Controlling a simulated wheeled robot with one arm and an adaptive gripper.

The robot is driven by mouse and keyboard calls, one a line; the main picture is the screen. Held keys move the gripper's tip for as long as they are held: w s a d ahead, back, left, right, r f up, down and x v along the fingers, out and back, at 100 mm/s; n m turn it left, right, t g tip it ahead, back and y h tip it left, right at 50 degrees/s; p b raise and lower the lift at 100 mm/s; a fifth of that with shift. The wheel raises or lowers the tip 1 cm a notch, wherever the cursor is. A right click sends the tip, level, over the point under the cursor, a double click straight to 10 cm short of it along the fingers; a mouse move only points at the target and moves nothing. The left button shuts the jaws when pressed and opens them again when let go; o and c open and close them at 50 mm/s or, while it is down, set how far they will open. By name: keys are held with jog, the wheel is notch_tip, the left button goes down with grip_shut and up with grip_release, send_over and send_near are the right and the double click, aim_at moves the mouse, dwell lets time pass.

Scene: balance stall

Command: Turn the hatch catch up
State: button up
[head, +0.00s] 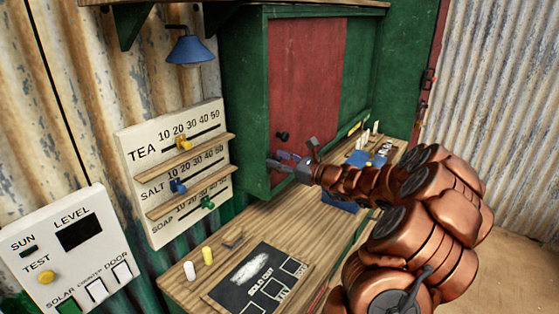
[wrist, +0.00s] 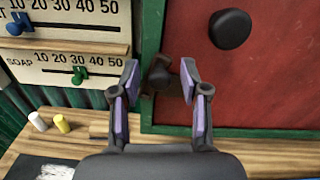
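The red hatch (head: 305,90) stands in a green frame; it also shows in the wrist view (wrist: 275,75). A round black knob (wrist: 230,28) sits on the hatch, above and right of my gripper. A dark brown catch (wrist: 158,76) lies at the hatch's lower left edge, by the green frame. My gripper (wrist: 160,68) is open, with one purple-padded finger on each side of the catch. Whether the fingers touch it is not clear. In the head view my gripper (head: 286,158) hides the catch, just below the knob (head: 282,136).
A wooden counter (head: 190,285) runs below the hatch, with a sold-out board (head: 250,280) and white and yellow pegs. A slider price board (head: 165,140) hangs to the left. A blue lamp (head: 190,48) hangs above it. More small items stand on the counter beyond my arm.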

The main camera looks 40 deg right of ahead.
grip_shut()
jog(key=b, duration=0.2)
jog(key=n+b, duration=0.1)
jog(key=shift+s+a+f+n+b, duration=0.2)
jog(key=shift+a+n+b, duration=0.1)
jog(key=shift+a+b, duration=0.1)
jog(key=n+b, duration=0.1)
jog(key=b, duration=0.1)
jog(key=shift+a+r+n+b, duration=0.2)
jog(key=shift+n+b, duration=0.2)
jog(key=shift+o, duration=0.7)
grip_release()
jog(key=shift+s+r, duration=0.1)
jog(key=shift+s, duration=0.05)
jog(key=v, duration=1.2)
